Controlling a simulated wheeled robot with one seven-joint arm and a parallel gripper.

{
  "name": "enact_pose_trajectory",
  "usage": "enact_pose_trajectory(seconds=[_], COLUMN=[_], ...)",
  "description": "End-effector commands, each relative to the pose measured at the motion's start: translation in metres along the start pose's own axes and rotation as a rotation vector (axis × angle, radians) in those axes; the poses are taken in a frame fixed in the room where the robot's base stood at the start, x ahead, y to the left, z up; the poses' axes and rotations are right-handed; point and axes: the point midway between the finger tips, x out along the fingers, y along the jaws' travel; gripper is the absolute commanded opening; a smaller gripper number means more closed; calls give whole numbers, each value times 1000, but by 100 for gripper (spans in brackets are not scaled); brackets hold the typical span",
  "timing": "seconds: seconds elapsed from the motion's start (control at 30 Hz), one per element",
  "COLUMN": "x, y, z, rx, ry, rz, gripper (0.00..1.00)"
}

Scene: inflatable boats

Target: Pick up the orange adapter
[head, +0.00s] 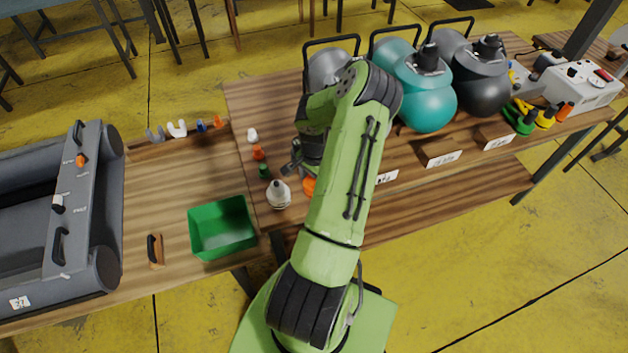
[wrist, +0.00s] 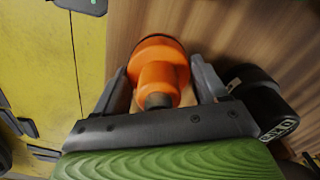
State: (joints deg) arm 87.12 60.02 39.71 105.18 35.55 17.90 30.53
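The orange adapter (wrist: 160,70) is a stepped round piece with a wide rim and a narrower, dark-tipped end. In the wrist view it sits between the two fingers of my gripper (wrist: 158,75), over the wooden tabletop. Slivers of wood show between fingers and adapter, so the fingers look open around it; contact at the tips is unclear. In the head view, part of an orange piece (head: 309,186), apparently this adapter, shows beside my arm, which hides the rest. My gripper (head: 294,164) is partly hidden by the arm there.
A green bin (head: 221,250) is nearer the front. A black object (wrist: 262,105) lies close to the right finger. Pumps (head: 427,106) stand right.

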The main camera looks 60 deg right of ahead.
Motion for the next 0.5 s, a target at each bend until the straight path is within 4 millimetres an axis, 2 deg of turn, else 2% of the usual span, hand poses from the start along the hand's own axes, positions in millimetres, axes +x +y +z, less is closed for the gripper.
enact_pose_trajectory(seconds=[0.03, 0.13, 0.17, 0.37, 0.5], x=[0, 0, 0, -2, -24], y=[0, 0, 0, 0, 0], z=[0, 0, 0, 0, -1], rx=[0, 0, 0, 0, -1], ry=[0, 0, 0, 1, 5], rz=[0, 0, 0, 0, -2], gripper=[57, 42, 40, 40, 40])
